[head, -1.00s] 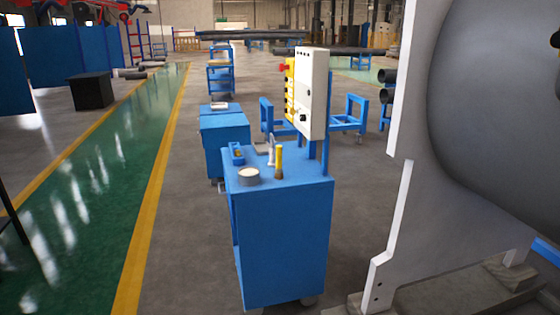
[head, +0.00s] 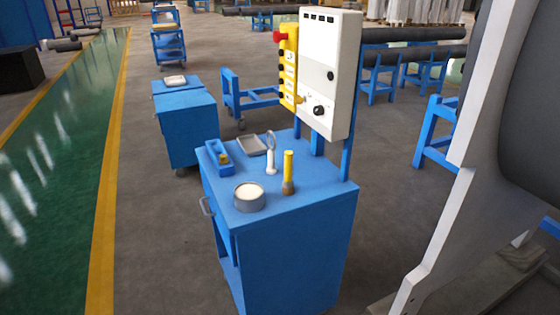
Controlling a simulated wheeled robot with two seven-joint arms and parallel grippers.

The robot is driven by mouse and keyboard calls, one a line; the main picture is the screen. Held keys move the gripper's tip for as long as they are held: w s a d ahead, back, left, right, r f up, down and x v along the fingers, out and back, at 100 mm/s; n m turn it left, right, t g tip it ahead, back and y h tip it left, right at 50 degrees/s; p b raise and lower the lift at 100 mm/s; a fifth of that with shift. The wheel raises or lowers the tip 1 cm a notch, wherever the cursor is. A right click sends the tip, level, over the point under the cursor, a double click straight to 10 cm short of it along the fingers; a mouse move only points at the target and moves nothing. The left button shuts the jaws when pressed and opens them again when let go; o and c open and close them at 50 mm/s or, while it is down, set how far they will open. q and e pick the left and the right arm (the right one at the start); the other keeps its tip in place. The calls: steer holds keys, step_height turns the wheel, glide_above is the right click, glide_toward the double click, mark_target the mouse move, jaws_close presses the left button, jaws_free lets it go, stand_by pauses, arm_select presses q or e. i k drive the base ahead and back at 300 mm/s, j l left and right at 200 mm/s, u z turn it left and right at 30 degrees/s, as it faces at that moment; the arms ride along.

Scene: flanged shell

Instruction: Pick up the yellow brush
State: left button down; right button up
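The yellow brush (head: 288,170) stands upright on the top of a blue cabinet (head: 314,198), with its brown bristle end down. It stands to the right of a white-handled tool with a round head (head: 271,154) and a grey round tin with pale contents (head: 249,197). Nothing visible covers the brush. Neither of my grippers shows in the head view.
A large grey shell in a white frame (head: 470,150) stands at the right. Grey floor (head: 155,240) is open at the left.

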mark_target(288, 189)
steer(key=i+j+z, duration=0.1)
steer(key=i+j, duration=0.35)
steer(key=i+j+z, duration=0.1)
steer(key=i+j, duration=0.3)
steer(key=j, duration=0.15)
